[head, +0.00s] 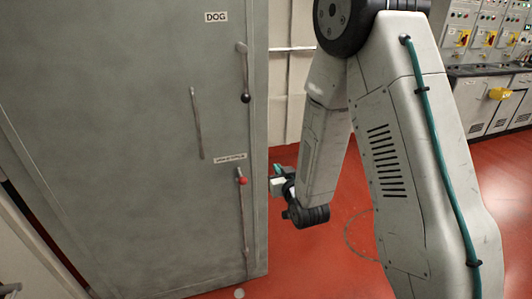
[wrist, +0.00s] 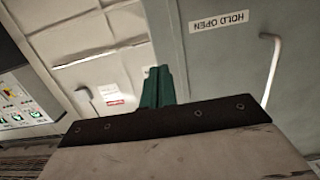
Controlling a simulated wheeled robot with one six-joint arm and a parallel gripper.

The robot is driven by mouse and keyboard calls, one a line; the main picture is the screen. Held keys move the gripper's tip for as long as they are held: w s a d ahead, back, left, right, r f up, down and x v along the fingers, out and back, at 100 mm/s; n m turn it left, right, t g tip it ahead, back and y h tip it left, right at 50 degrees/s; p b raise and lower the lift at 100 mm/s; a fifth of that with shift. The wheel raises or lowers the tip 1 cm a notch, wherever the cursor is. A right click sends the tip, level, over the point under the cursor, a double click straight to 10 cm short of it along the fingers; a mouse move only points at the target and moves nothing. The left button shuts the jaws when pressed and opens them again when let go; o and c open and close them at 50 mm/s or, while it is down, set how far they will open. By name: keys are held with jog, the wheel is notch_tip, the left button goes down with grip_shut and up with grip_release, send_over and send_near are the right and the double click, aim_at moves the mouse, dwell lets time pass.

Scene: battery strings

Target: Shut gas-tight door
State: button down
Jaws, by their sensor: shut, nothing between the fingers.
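The grey gas-tight door (head: 120,130) fills the left of the head view. It carries a DOG label, an upper lever with a black knob (head: 245,97), a plain grab bar (head: 197,123) and a lower lever with a red knob (head: 243,181). My gripper (head: 279,175) is just right of the door's right edge, near red-knob height; I cannot tell whether it touches. In the wrist view its green fingers (wrist: 157,87) are together and empty. Behind them is a grey panel (wrist: 215,50) with an upside-down HOLD OPEN label (wrist: 219,21) and a pale bent handle (wrist: 271,65).
Red floor (head: 350,270) is open right of the door; red floor also shows past its lower left edge. A pale wall (head: 290,80) stands behind the door's right edge. Control cabinets (head: 490,60) with a yellow item (head: 499,94) stand at the far right.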

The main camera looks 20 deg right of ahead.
aim_at(263, 147)
jog(key=shift+t, duration=0.8)
jog(key=w, duration=0.4)
jog(key=w+f, duration=0.1)
jog(key=w, duration=0.8)
jog(key=shift+w+f, duration=0.1)
jog(key=shift+f, duration=0.1)
